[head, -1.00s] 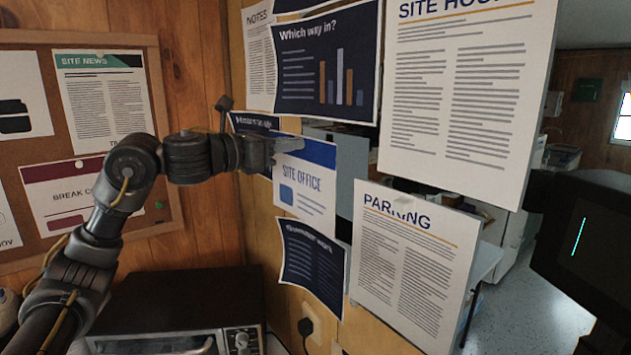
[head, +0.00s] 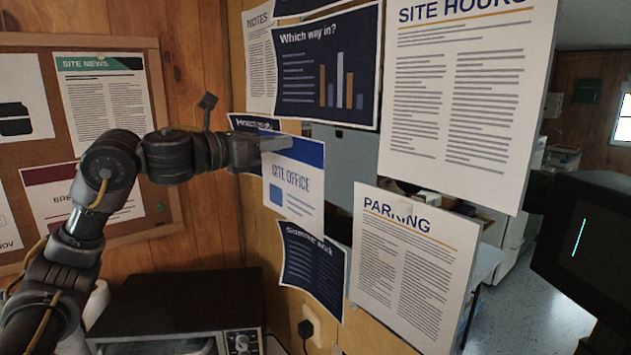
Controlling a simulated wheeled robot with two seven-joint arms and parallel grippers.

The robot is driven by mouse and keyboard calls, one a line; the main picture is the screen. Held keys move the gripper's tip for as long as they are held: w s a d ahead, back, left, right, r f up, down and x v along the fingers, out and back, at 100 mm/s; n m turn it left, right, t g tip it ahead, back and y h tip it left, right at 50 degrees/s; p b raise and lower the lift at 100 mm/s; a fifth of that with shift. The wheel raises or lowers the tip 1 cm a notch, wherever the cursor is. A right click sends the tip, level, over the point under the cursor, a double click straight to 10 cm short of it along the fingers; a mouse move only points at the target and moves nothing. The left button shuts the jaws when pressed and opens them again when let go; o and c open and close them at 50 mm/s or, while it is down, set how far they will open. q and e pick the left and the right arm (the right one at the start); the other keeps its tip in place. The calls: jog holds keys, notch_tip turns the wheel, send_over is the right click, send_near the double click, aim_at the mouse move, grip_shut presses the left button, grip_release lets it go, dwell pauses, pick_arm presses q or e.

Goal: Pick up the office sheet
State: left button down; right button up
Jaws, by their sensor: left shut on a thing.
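The office sheet (head: 292,188) is a white page with a blue top band and the words "SITE OFFICE". It hangs from my left gripper (head: 275,145), which is shut on its top edge. The sheet is in front of the wall with the other posters and covers part of a dark sheet behind it. The gripper's fingertips show over the blue band. My right gripper is not in view.
Around it hang the "Which way in?" poster (head: 326,72), the "Summer work" sheet (head: 312,270), the "PARKING" sheet (head: 408,265) and the "SITE HOURS" sheet (head: 458,110). A dark oven (head: 180,305) stands below. A cork board (head: 165,185) is at left.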

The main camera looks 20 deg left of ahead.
pick_arm(q)
jog(key=s+r, duration=0.1)
jog(key=s+a, duration=0.1)
jog(key=shift+s+a+r+p, duration=0.3)
jog(key=shift+r+p, duration=0.05)
jog(key=shift+r, duration=0.05)
